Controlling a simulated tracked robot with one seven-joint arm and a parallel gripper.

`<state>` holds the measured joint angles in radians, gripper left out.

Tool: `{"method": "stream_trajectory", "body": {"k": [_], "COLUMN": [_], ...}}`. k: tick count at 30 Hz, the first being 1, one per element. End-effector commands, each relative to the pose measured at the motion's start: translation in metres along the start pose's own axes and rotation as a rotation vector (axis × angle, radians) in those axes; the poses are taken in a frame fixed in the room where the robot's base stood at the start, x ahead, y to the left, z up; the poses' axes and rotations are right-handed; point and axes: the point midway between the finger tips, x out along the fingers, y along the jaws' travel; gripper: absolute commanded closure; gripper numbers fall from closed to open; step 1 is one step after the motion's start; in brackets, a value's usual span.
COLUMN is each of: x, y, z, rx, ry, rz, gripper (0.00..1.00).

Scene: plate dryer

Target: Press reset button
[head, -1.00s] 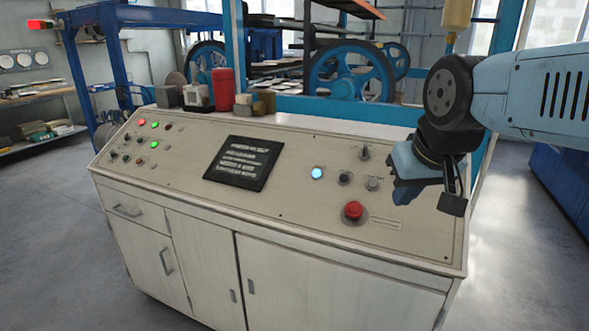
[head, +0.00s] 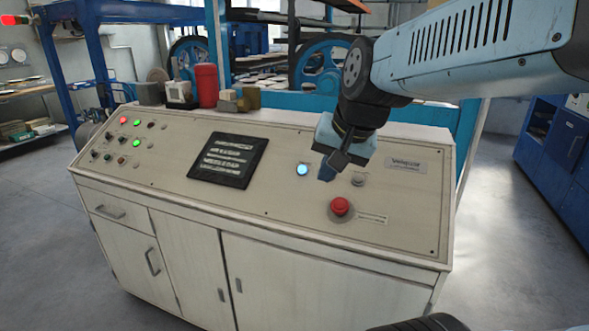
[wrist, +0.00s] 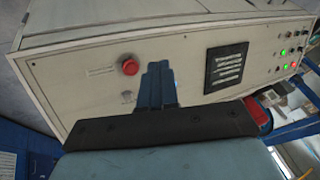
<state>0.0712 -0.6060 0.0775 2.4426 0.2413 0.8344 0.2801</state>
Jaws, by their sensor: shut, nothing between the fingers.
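The sloped control panel (head: 280,205) of a cream cabinet holds a glowing blue-white button (head: 302,169) and a red mushroom button (head: 340,206). I cannot read a reset label on either. My gripper (head: 327,174) is shut and empty, pointing down at the panel just right of the blue button and above and left of the red one. Any gap to the panel is hard to judge.
A black text display (head: 228,160) lies left of the blue button. Red and green lamps (head: 137,143) sit at the far left. A grey knob (head: 358,180) is right of my fingers. A red canister (head: 206,86) and small blocks stand on the cabinet's back ledge.

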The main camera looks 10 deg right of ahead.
Motion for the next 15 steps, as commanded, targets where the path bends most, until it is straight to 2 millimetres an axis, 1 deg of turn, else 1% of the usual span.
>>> {"method": "stream_trajectory", "body": {"k": [1, 6, 11, 15], "x": [0.010, 0.040, 0.071, 0.101], "y": [-0.009, -0.039, -0.059, -0.067], "z": [-0.011, -0.050, -0.091, -0.131], "rx": [0.112, 0.535, 0.949, 1.322], "ry": [-0.019, -0.073, -0.134, -0.195], "rz": [-0.024, -0.121, -0.197, -0.253], "gripper": [1.00, 1.00, 1.00, 1.00]}}
